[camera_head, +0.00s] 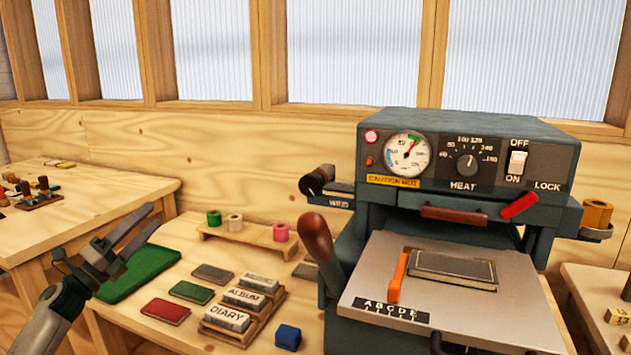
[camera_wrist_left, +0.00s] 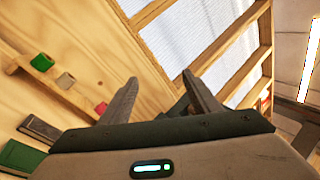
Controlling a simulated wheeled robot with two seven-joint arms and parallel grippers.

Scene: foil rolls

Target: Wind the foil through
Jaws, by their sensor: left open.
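The foil stamping machine (camera_head: 470,150) stands at the right, with a gauge, a HEAT knob, an ON/OFF switch and a red LOCK lever (camera_head: 519,206). A gold foil roll (camera_head: 597,214) sits on its right-hand holder. A dark roll (camera_head: 318,180) sits on its left-hand side. Whether foil runs between them under the head is hidden. A dark book (camera_head: 452,268) lies on the metal plate (camera_head: 470,325) beside an orange bar (camera_head: 398,277). My left gripper (camera_head: 152,214) is open and empty above the green mat, left of the machine. My right gripper is not in view.
A wooden rack holds green (camera_head: 214,217), whitish (camera_head: 235,223) and pink (camera_head: 281,232) rolls. A brown-handled lever (camera_head: 317,238) rises left of the plate.

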